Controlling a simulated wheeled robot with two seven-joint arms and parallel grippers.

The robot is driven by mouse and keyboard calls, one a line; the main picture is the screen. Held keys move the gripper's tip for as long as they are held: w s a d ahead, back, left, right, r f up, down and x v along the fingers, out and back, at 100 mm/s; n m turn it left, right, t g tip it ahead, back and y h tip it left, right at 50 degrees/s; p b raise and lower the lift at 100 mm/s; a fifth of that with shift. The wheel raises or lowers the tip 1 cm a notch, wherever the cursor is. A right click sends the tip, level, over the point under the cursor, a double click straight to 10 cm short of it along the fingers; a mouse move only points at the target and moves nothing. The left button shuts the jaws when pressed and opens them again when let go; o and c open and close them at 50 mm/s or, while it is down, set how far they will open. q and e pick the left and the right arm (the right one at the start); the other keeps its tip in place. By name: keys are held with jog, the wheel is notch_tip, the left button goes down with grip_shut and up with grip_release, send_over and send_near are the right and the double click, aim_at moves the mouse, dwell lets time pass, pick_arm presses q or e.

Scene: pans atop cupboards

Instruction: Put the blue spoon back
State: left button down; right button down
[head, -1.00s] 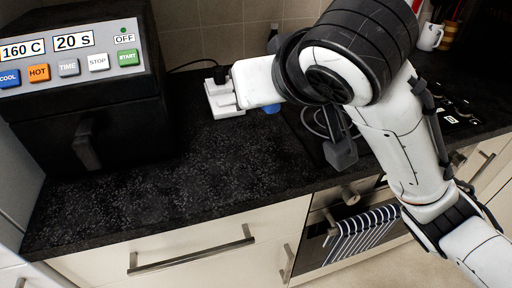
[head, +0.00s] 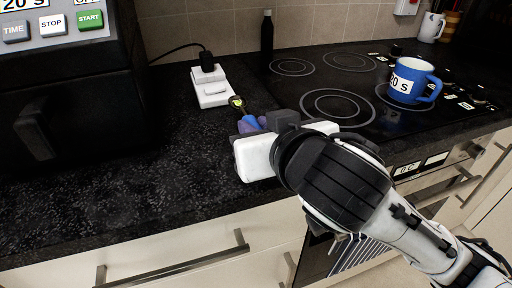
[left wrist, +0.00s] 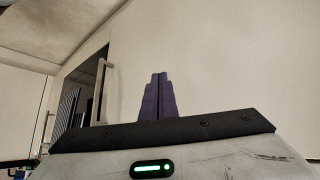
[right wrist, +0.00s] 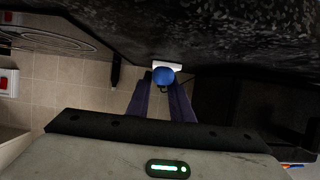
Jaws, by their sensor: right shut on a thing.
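My right gripper (head: 252,122) is low over the black worktop (head: 130,190), left of the hob, in the head view. Its purple fingers are shut on a blue thing, which I take to be the blue spoon (right wrist: 163,75). In the right wrist view it shows as a rounded blue end between the fingertips; the rest is hidden. In the head view a small yellow-green ringed part (head: 238,103) sticks up beyond the fingertips; I cannot tell if it belongs to the spoon. My left gripper (left wrist: 157,78) is shut and empty before pale cupboard fronts, outside the head view.
A white socket block (head: 211,88) with a black plug lies behind my right gripper. A dark bottle (head: 267,32) stands by the wall. A dark oven-like appliance (head: 70,110) fills the left.

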jog(key=shift+f+b, duration=0.45)
jog(key=shift+f, duration=1.4)
jog(key=shift+f, duration=0.1)
jog(key=shift+f, duration=0.15)
jog(key=c, duration=1.6)
grip_release()
jog(key=shift+o, duration=0.2)
